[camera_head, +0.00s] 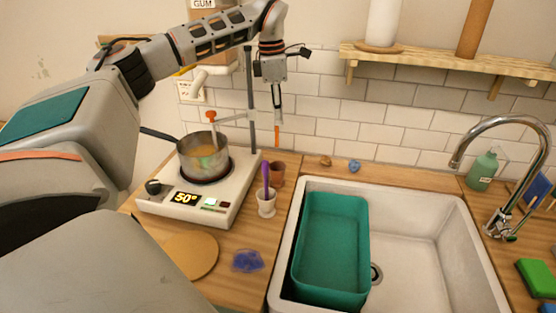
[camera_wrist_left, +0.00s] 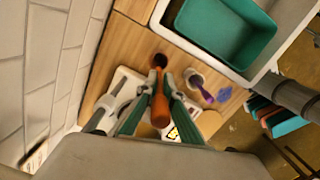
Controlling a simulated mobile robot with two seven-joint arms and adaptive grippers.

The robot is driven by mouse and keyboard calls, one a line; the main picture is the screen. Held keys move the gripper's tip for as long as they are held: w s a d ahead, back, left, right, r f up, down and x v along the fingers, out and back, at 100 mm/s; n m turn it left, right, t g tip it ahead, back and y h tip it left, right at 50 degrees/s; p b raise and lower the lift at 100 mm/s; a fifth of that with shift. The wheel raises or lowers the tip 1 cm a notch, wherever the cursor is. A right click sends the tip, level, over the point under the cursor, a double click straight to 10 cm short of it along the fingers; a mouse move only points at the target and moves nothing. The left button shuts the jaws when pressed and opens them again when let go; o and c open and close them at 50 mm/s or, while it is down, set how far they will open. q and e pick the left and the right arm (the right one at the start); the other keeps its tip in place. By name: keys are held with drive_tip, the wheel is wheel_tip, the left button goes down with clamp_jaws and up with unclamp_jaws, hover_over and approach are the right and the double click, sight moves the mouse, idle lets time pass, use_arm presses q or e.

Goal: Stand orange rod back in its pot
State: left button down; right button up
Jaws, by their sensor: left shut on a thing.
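My left gripper (camera_head: 277,112) points down above the back of the counter and is shut on the orange rod (camera_head: 277,134). The rod hangs nearly upright below the fingers, clear of the counter. In the left wrist view the orange rod (camera_wrist_left: 160,110) shows between the fingers (camera_wrist_left: 160,88). The small brown pot (camera_head: 277,175) stands on the counter below the rod, behind the white cup. Its dark opening also shows in the wrist view (camera_wrist_left: 158,60), just past the fingertips. The rod is above the pot and apart from it.
A white cup (camera_head: 267,208) with a purple stick stands in front of the pot. A hot plate (camera_head: 160,208) with a steel saucepan (camera_head: 203,158) and a support post (camera_head: 251,100) stand to the left. The sink (camera_head: 430,220) with a green tub (camera_head: 332,240) lies right.

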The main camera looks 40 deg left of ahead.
use_arm(q)
wheel_tip(320, 180, down, 14)
drive_tip(key=shift+r, duration=0.25)
drive_tip(key=shift+f, duration=0.15)
drive_tip(key=c, duration=2.4)
unclamp_jaws()
drive_tip(key=shift+c, duration=0.2)
drive_tip(key=shift+o, duration=1.3)
wheel_tip(320, 180, up, 12)
drive_tip(key=shift+s+a, duration=0.35)
